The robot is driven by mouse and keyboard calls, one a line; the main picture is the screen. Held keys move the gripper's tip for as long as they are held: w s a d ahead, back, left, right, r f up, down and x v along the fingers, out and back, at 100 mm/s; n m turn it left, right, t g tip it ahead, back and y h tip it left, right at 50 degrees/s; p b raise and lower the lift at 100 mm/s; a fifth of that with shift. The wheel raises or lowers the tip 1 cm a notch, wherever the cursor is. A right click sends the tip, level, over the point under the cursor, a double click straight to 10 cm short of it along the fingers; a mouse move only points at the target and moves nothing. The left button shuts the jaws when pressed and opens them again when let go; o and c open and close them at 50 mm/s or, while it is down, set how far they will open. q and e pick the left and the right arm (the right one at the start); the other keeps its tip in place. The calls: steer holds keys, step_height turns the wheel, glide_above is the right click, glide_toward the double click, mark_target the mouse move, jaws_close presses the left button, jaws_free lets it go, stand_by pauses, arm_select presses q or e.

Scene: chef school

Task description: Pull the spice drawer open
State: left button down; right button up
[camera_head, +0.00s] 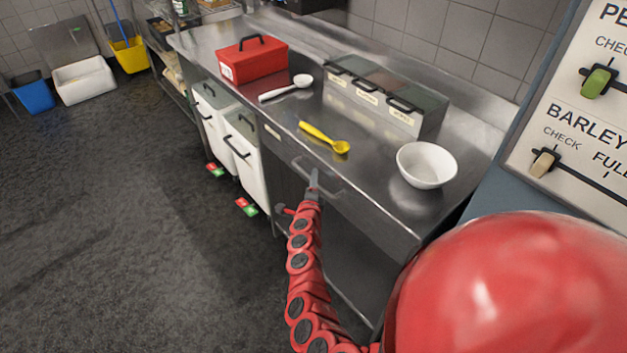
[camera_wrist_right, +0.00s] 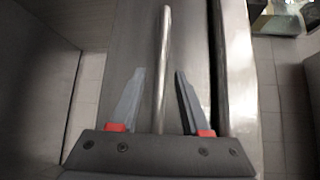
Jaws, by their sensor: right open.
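The spice drawer (camera_head: 287,160) is a steel drawer front under the counter's front edge, and it looks shut. Its bar handle (camera_head: 332,192) runs along the front. My right gripper (camera_head: 314,178) is at the handle. In the right wrist view the handle bar (camera_wrist_right: 164,60) runs between the two open fingers of my right gripper (camera_wrist_right: 158,88), with a gap on each side. Whether the fingertips reach past the bar is hard to tell. My left gripper is not in view.
On the steel counter (camera_head: 275,112) are a red box (camera_head: 252,62), a white scoop (camera_head: 285,88), a yellow spoon (camera_head: 323,137), lidded containers (camera_head: 385,98) and a white bowl (camera_head: 427,165). White bins (camera_head: 243,155) stand under it at left. The dark floor (camera_head: 130,220) is clear.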

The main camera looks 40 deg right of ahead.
steer(key=shift+w+d, duration=0.15)
steer(key=shift+d, duration=0.05)
jaws_close()
stand_by(1.4)
